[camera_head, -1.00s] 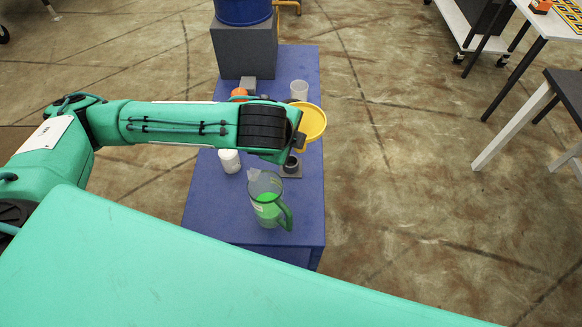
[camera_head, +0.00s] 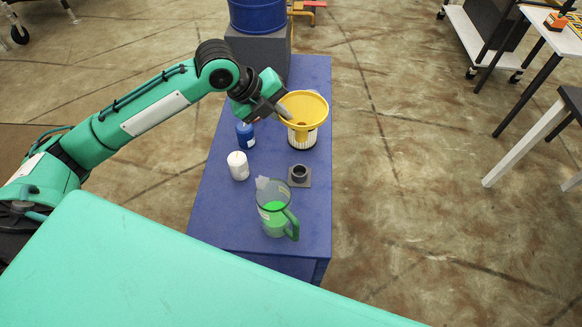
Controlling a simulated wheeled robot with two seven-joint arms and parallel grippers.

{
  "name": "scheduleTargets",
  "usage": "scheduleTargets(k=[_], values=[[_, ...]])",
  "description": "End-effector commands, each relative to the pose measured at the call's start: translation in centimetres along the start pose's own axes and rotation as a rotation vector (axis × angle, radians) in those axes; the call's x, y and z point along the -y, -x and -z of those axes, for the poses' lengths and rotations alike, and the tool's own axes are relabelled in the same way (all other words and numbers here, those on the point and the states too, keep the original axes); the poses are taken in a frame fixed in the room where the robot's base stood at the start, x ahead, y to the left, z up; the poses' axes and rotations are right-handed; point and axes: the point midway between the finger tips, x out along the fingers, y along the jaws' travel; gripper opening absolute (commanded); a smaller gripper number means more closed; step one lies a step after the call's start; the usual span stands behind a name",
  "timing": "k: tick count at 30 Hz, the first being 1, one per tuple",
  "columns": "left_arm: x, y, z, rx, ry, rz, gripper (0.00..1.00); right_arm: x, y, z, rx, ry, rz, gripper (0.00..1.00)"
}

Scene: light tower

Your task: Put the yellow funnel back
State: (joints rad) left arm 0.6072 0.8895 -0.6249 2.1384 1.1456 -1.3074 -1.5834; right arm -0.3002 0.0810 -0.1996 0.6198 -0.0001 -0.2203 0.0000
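The yellow funnel (camera_head: 306,104) is up at the rim of my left gripper (camera_head: 284,110), wide mouth upward. The gripper's fingers overlap the funnel's left rim and look shut on it. A white jar-like container with dark stripes (camera_head: 301,138) shows directly below the funnel; whether they touch is unclear. A dark ring on a square base (camera_head: 299,175) stands empty on the blue table (camera_head: 215,215), nearer to me. My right gripper is not in view.
A clear jug with green contents (camera_head: 274,212) stands at the table's near end. A white bottle (camera_head: 238,166) and a blue bottle (camera_head: 245,135) stand on the left. A blue drum (camera_head: 257,14) on a grey block (camera_head: 262,48) is at the back.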

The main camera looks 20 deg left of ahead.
Motion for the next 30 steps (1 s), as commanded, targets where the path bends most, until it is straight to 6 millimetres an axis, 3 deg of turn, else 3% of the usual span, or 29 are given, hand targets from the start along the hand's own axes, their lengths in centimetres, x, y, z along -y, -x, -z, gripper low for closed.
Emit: scheduleTargets(k=[13,30], values=[[-6.6,-9.1,0.2,-0.001,0.005,-0.003,0.0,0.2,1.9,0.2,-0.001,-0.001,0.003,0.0],[-10.4,-14.4,0.2,0.001,0.004,-0.002,0.0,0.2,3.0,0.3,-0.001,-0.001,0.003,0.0]])
